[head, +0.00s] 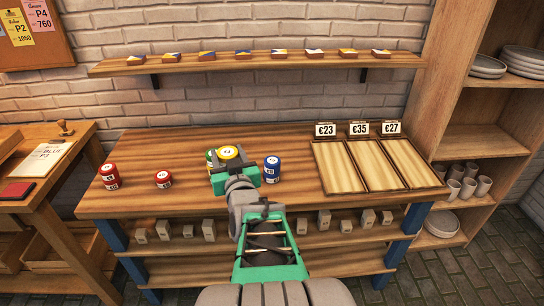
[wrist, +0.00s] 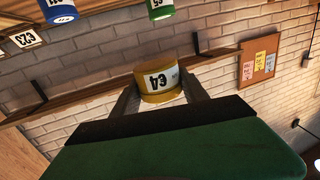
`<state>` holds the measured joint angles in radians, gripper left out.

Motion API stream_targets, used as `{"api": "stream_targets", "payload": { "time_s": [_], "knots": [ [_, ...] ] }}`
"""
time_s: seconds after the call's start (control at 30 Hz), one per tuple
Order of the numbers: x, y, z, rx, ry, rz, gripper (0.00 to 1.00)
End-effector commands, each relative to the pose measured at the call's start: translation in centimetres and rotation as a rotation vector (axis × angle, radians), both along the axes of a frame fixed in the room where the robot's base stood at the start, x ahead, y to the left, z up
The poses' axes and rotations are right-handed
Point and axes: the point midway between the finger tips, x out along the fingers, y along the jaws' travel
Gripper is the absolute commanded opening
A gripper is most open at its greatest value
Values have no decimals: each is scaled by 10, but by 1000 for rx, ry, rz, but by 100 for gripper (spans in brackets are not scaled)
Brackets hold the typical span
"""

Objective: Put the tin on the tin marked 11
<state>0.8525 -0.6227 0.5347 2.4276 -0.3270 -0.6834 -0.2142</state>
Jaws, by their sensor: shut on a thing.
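A yellow tin (head: 229,152) with a white top label is held in my gripper (head: 236,166) above the table. In the wrist view the yellow tin (wrist: 158,82) sits between both fingers, its label upside down and seeming to show a 4. A green tin (head: 210,157) shows partly behind my gripper. Blue tins (head: 272,167) stand stacked just right of my gripper. Red tins (head: 108,174) are stacked at the left, with a single red tin (head: 163,179) beside them. The wrist view also shows a blue tin (wrist: 60,10) and a green tin (wrist: 160,9). I cannot surely read which is marked 11.
The wooden table (head: 180,205) is clear between the red tins and my gripper. A divided tray (head: 377,166) with price cards (head: 358,128) stands at the right. A wall shelf (head: 255,64) holds small painted pieces. A rack with plates and cups (head: 470,187) is far right.

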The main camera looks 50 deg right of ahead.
Motion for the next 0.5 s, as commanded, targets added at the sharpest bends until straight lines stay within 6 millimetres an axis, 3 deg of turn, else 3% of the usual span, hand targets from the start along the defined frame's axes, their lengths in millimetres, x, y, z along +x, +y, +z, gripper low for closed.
{"api": "stream_targets", "payload": {
  "time_s": [0.03, 0.1, 0.23, 0.37, 0.5],
  "knots": [
    [-19, -22, 12, -4, -2, -56, 6],
    [-38, -41, 21, -8, -1, -105, 6],
    [-59, -59, 27, -12, 1, -156, 6],
    [-56, -78, 15, -12, 2, -165, 6],
    [-40, -114, -5, -10, 4, -164, 6]
  ]
}}
